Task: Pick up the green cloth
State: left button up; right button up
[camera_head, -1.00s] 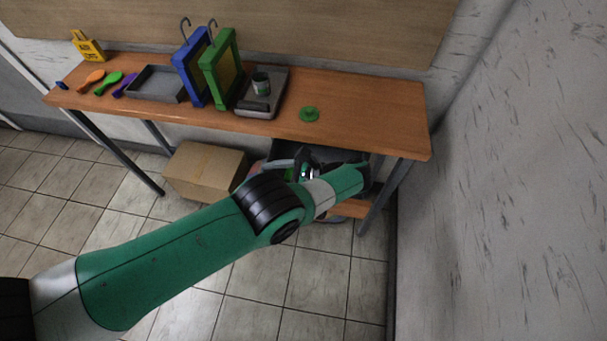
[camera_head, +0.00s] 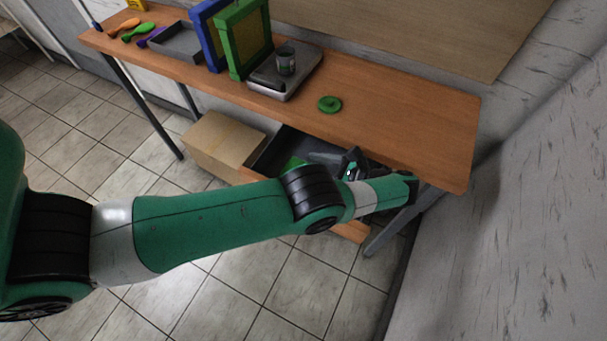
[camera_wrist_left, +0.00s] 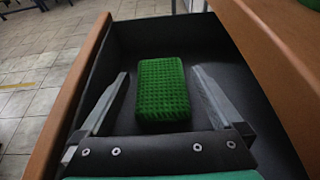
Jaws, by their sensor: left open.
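The green cloth (camera_wrist_left: 163,88) is a folded, waffle-textured block lying in an open dark drawer (camera_wrist_left: 205,39). In the head view a bit of the cloth (camera_head: 294,163) shows inside the drawer under the tabletop. My left gripper (camera_wrist_left: 160,73) is open, its two fingers spread to the left and right of the cloth in the wrist view. The fingers appear apart from the cloth; their height above it is hard to judge. In the head view my green left arm partly hides the drawer and gripper. My right gripper is out of view.
The wooden table (camera_head: 400,120) overhangs the drawer closely on the right in the wrist view. A cardboard box (camera_head: 222,143) sits below.

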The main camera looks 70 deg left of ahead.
pick_arm(q)
jog(key=s+a+p, duration=0.1)
jog(key=p, duration=0.2)
jog(key=shift+s+a+f, duration=0.1)
jog(key=shift+s+a, duration=0.15)
jog(key=shift+a, duration=0.1)
jog(key=shift+x, duration=0.95)
jog(key=shift+s+a+f+p, duration=0.15)
jog(key=shift+a+f+p, duration=0.1)
jog(key=shift+f+p, duration=0.15)
jog(key=c, duration=1.1)
